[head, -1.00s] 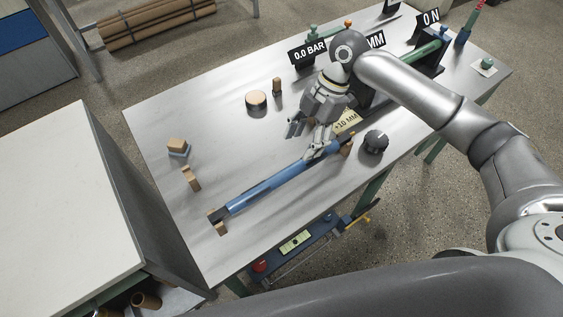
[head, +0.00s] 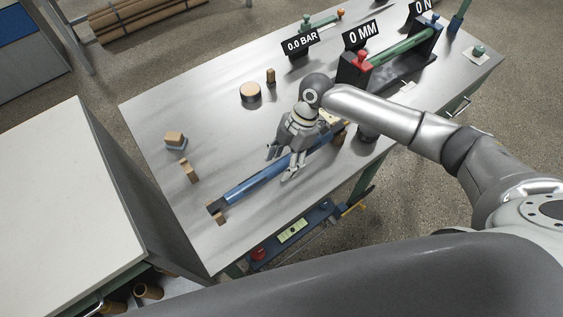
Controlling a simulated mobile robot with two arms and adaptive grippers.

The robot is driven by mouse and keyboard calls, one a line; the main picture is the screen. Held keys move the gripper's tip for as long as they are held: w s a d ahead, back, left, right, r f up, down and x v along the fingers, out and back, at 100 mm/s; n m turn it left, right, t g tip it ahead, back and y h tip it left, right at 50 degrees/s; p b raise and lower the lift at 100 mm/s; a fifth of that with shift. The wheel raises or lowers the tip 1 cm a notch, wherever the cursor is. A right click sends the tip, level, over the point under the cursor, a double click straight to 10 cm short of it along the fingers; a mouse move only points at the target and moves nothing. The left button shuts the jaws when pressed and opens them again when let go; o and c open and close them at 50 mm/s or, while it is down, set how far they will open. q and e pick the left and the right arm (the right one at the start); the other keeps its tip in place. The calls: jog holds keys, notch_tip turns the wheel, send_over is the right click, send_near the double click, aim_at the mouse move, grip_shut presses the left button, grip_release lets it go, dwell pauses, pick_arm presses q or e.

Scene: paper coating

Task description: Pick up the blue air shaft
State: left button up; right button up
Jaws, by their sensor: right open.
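The blue air shaft (head: 255,184) lies diagonally on the metal table, its ends on small wooden supports. Its dark near-left end (head: 216,206) rests at a wooden block (head: 220,217). My right gripper (head: 282,165) is open, pointing down over the right part of the shaft, with one finger on either side of it in the picture. I cannot tell whether the fingers touch it. The gripper and arm hide part of the shaft's right end. My left gripper is not in view.
The metal table (head: 165,112) carries a round wooden disc (head: 250,92), small wooden blocks (head: 190,171) and a black knob (head: 367,133) partly behind my arm. A green roller stand (head: 402,48) and display signs (head: 300,43) stand at the back. A white-topped cabinet (head: 60,190) is at left.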

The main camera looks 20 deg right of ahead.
jog(key=shift+c, duration=0.5)
grip_shut()
jog(key=shift+r, duration=0.1)
jog(key=shift+w, duration=0.1)
